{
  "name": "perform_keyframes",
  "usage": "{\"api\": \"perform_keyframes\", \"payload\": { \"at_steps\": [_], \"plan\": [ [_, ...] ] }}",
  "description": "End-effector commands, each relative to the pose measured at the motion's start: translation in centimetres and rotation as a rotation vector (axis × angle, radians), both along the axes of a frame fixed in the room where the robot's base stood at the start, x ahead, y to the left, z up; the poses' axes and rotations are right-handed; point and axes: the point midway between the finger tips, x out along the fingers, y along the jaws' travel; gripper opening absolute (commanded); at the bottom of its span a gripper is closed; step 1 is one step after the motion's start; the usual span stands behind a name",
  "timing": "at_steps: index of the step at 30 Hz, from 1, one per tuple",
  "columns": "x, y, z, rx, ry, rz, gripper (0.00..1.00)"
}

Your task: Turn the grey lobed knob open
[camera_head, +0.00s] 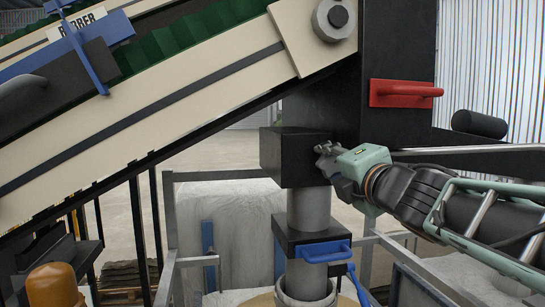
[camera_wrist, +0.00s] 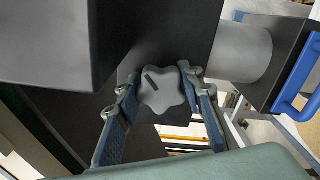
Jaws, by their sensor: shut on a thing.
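The grey lobed knob (camera_wrist: 161,92) shows in the wrist view, mounted on a dark box face (camera_head: 293,158). It has a dark pointer mark near its middle, slanting toward the upper left. My gripper (camera_wrist: 158,96) has one finger on each side of the knob, shut on it at its left and right lobes. In the head view, my gripper (camera_head: 333,160) reaches in from the right to the dark box. The knob is largely hidden there by the fingers.
A red handle (camera_head: 405,93) sticks out above my arm. A blue handle (camera_head: 326,251) sits on the grey pipe (camera_head: 309,209) below the box. A sloping cream conveyor (camera_head: 150,125) fills the left. Metal rails stand below and behind.

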Motion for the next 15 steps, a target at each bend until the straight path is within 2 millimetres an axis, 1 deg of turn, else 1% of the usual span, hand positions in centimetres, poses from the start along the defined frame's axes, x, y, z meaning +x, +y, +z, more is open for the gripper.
{"api": "perform_keyframes", "payload": {
  "at_steps": [15],
  "plan": [
    [0.01,-0.03,0.03,0.460,0.092,0.000,0.11]
  ]
}}
